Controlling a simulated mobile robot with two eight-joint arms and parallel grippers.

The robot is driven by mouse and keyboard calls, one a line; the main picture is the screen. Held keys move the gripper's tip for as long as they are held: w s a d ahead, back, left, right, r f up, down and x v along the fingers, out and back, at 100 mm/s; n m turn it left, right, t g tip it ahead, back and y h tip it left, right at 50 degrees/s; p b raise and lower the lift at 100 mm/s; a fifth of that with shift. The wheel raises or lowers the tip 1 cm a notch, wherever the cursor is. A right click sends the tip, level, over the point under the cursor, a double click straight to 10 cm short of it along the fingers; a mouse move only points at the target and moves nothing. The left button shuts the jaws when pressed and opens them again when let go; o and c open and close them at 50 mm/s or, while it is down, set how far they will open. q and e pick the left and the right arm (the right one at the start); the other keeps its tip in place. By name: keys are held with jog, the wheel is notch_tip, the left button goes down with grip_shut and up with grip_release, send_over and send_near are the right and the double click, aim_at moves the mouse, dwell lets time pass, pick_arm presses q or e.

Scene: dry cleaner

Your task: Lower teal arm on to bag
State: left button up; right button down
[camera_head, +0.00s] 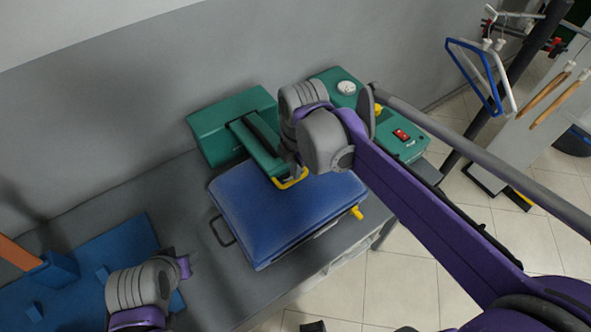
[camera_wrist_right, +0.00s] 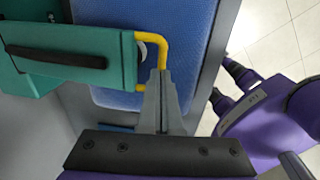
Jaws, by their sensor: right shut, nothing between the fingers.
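The teal arm (camera_head: 255,148) reaches out from the teal machine over the blue bag (camera_head: 290,212), with a yellow handle (camera_head: 293,181) at its end. The bag lies flat on the grey counter. I cannot tell whether the arm touches it. My right gripper (camera_head: 290,166) is at the handle, partly hidden by my wrist. In the right wrist view, its shut, empty fingers (camera_wrist_right: 162,76) reach the yellow handle (camera_wrist_right: 165,50), beside the end of the teal arm (camera_wrist_right: 75,55) and above the blue bag (camera_wrist_right: 190,30). My left wrist shows at lower left; its fingers are not clear.
A teal panel (camera_head: 407,146) with a dial (camera_head: 346,87) and a red switch (camera_head: 401,135) is behind the bag. Hangers (camera_head: 487,75) hang at upper right.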

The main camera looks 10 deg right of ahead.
jog(key=shift+f, duration=0.45)
jog(key=shift+f, duration=0.1)
